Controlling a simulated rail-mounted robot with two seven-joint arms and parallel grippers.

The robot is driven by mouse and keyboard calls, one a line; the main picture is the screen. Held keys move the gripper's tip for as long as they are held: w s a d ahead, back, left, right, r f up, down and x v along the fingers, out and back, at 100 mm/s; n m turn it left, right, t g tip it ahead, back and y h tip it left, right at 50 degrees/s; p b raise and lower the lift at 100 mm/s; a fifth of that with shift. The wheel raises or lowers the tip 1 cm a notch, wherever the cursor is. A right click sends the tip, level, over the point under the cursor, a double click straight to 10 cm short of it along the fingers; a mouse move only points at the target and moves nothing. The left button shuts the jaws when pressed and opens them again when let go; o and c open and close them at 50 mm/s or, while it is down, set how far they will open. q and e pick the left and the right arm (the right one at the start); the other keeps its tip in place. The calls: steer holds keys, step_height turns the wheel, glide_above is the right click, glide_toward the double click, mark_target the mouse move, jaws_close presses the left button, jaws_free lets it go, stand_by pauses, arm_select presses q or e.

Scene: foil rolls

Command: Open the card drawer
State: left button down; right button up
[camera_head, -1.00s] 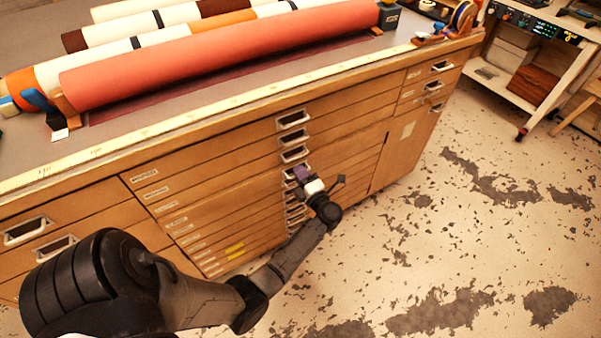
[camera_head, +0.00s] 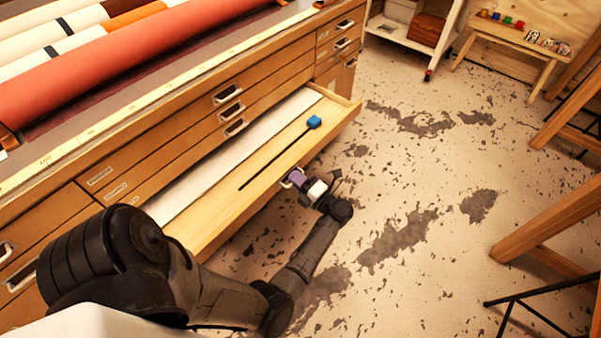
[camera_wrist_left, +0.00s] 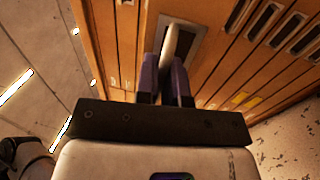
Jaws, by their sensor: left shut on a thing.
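The card drawer (camera_head: 215,222) is a wide, shallow wooden drawer in the flat-file cabinet. It stands pulled out from the front in the head view. My left gripper (camera_head: 292,179) is at the middle of the drawer front, shut on the drawer's handle. In the left wrist view, the dark fingers (camera_wrist_left: 166,84) close around the pale bar of the handle (camera_wrist_left: 172,42). My right gripper is not in view.
Closed drawers with metal pulls (camera_head: 228,94) sit above the open one. An orange-red roll (camera_head: 120,60) lies on the cabinet top. The worn floor (camera_head: 400,200) in front is clear, with wooden legs (camera_head: 545,225) at the right.

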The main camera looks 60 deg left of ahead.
arm_select(q)
steer(key=shift+w+d, duration=0.1)
steer(key=shift+d, duration=0.2)
steer(key=c, duration=1.3)
jaws_free()
steer(key=shift+o, duration=0.2)
steer(key=shift+w, duration=0.1)
